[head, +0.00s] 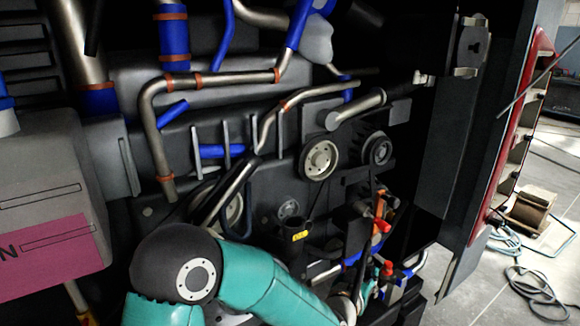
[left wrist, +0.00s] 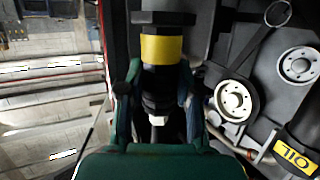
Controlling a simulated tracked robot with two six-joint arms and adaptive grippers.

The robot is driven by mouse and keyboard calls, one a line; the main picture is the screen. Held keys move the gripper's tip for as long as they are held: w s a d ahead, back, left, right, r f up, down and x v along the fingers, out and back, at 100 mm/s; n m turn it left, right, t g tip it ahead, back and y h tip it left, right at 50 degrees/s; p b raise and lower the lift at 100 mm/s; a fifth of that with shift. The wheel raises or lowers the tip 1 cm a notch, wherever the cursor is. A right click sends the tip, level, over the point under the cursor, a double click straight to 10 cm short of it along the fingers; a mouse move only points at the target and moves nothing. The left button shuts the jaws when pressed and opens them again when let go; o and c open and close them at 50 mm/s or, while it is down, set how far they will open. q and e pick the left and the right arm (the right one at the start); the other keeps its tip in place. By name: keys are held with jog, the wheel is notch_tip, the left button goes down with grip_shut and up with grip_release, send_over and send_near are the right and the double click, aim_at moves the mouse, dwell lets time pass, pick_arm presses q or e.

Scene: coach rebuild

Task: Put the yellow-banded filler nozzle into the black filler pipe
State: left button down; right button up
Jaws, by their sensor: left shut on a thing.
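The filler nozzle, with its wide yellow band (left wrist: 162,49), stands upright in the left wrist view between the two fingers of my left gripper (left wrist: 154,95). The gripper is shut on its grey and black body below the band. A black collar (left wrist: 163,19) shows directly above the band; I cannot tell whether it belongs to the nozzle or to the black filler pipe. In the head view my teal left arm reaches in from below, and its gripper (head: 362,292) is partly lost among engine parts. I cannot make out the yellow band there. My right gripper is not in view.
Pulleys (head: 319,160), metal pipes with blue hoses and red valve handles (head: 387,268) crowd the bay. A dark panel (head: 450,160) bounds it on the right. Hoses (head: 535,285) lie on the floor beyond.

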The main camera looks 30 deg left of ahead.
pick_arm(q)
jog(key=s+a+r+y+p, duration=0.15)
jog(key=a+r+p, duration=0.25)
jog(key=a+r, duration=0.65)
jog(key=s+a+r+p, duration=0.2)
jog(key=a+r+p, duration=0.35)
jog(key=r, duration=0.85)
jog(key=shift+n+h, duration=0.25)
jog(key=shift+n, duration=0.15)
jog(key=shift+w+a+f+b, duration=0.1)
jog(key=shift+a+f+b, duration=0.1)
jog(key=shift+f+b, duration=0.65)
jog(key=shift+w+a+f+b, duration=0.1)
jog(key=shift+a+f+b, duration=0.15)
jog(key=shift+f+b, duration=0.65)
jog(key=shift+w+a+f+b, duration=0.1)
jog(key=shift+a+f+b, duration=0.1)
jog(key=shift+f+b, duration=0.65)
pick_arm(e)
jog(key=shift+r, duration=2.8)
pick_arm(q)
jog(key=shift+s+r+b, duration=0.15)
jog(key=shift+s+b, duration=0.05)
jog(key=shift+b, duration=0.1)
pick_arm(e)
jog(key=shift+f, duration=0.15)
pick_arm(q)
jog(key=shift+s, duration=0.2)
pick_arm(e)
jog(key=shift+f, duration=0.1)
